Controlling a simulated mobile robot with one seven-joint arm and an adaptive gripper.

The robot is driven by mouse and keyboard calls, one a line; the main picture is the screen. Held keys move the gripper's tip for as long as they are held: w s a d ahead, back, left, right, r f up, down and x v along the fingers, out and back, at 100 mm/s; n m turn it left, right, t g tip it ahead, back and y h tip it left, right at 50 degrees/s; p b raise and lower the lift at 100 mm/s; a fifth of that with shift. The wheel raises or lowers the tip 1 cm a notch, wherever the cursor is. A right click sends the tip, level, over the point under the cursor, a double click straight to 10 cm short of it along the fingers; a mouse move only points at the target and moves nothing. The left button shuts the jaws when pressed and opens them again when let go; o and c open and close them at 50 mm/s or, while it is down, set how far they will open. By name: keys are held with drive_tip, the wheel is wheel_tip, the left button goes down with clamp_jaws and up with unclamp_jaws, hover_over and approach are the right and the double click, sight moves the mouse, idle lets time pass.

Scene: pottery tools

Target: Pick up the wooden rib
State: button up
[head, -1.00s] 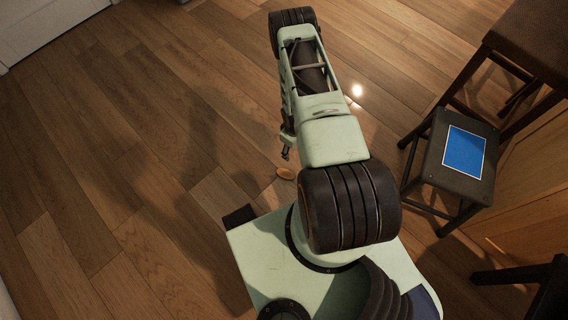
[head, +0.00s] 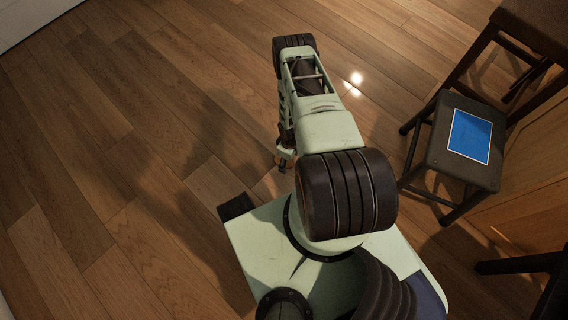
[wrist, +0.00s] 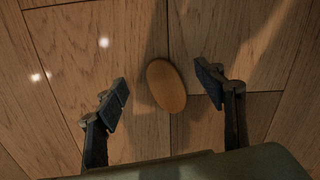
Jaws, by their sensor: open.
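The wooden rib (wrist: 166,86) is a smooth oval of orange-brown wood. It lies flat on the wood floor in the wrist view, between and slightly beyond the fingertips of my gripper (wrist: 165,92). My gripper is open, with one dark finger on each side of the rib and a gap to both. In the head view my gripper (head: 283,163) hangs low beside my arm, close to my base. The rib cannot be made out there; my gripper and arm seem to hide it.
A dark stool (head: 440,155) with a blue sheet (head: 470,136) on its seat stands at the right. A taller dark stool or table (head: 540,25) is behind it. The wood floor (head: 120,130) at the left is clear.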

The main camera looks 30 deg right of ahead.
drive_tip(key=shift+f, duration=0.7)
drive_tip(key=shift+w+r, duration=0.1)
drive_tip(key=shift+c, duration=0.4)
drive_tip(key=c, duration=1.1)
drive_tip(key=shift+o, duration=0.2)
